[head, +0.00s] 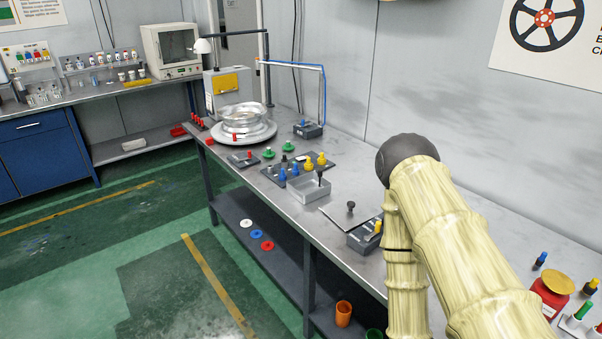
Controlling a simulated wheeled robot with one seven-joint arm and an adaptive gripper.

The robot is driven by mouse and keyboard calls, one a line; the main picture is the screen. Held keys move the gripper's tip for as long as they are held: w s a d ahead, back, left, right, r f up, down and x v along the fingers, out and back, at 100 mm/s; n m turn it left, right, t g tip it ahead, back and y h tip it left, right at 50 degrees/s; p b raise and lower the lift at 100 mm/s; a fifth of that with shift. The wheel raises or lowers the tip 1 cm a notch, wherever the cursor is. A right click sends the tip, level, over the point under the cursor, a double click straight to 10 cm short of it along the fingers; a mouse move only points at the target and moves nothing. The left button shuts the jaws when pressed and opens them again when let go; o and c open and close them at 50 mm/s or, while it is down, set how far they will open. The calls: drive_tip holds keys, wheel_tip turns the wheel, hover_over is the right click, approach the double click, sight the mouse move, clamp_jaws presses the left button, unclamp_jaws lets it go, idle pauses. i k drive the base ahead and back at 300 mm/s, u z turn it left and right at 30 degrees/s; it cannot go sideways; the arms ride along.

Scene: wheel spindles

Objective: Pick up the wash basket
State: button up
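A small grey open-topped box (308,190) stands on the grey workbench, left of my arm; it looks the most like a wash basket, though I cannot be sure. A dark upright peg with a knob (320,175) shows at its back right edge; I cannot tell whether it is fixed to the box. My arm, with a pale wood-like surface, fills the right side and runs down out of the picture. My gripper is not seen, so its state and any contact are hidden.
A flat plate with a dark knob (342,217) and a dark box with a yellow peg (364,238) lie right of the grey box. A dark rack of coloured pegs (298,170) stands just behind it. Green floor lies open at left.

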sight(307, 187)
drive_tip(key=z, duration=0.05)
drive_tip(key=k, duration=0.45)
drive_tip(key=u, duration=0.55)
drive_tip(key=i, duration=1.15)
drive_tip(key=z, duration=0.6)
